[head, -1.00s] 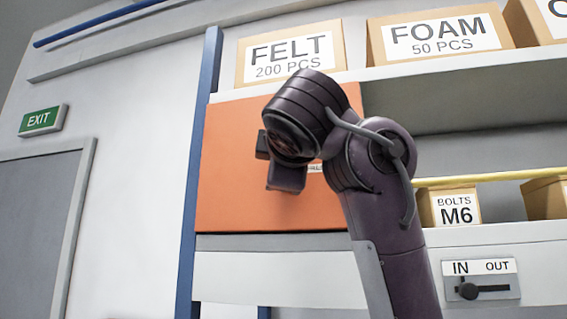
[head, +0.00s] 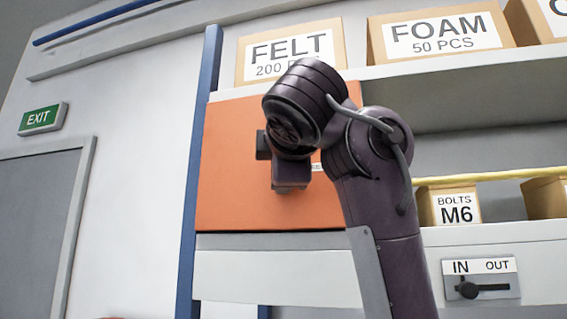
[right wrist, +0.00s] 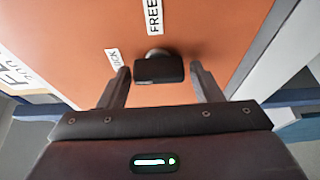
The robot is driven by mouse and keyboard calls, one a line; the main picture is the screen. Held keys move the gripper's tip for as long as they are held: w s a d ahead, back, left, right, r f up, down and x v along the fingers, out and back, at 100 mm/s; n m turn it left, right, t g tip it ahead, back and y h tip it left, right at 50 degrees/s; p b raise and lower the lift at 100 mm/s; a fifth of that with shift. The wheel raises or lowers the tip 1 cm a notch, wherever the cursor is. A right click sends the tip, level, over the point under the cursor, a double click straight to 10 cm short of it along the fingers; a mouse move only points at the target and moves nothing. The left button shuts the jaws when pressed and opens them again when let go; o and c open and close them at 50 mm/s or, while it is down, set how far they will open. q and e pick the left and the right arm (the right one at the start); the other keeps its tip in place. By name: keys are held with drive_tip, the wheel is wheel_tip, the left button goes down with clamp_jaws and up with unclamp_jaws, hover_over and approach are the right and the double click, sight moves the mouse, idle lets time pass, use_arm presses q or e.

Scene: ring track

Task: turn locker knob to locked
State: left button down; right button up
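The orange locker door (head: 225,195) hangs in the shelf frame and fills the right wrist view (right wrist: 220,30). Its black knob (right wrist: 158,69) has a bar-shaped grip lying crosswise between my fingers. A FREE label (right wrist: 154,15) is above the knob and a LOCK label (right wrist: 115,58) is to its left in that view. My right gripper (right wrist: 160,78) is open, one finger on each side of the knob, with small gaps showing. In the head view my right gripper (head: 283,165) is in front of the door, and the knob is hidden. My left gripper is not in view.
Boxes of felt (head: 290,58) and foam (head: 435,40) stand on the shelf above. A bolts box (head: 455,206) and an IN/OUT slider (head: 482,280) are at the right. A blue post (head: 198,170) borders the door on the left.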

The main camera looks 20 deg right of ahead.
drive_tip(key=shift+o, duration=0.8)
drive_tip(key=b+v, duration=0.3)
drive_tip(key=v, duration=0.5)
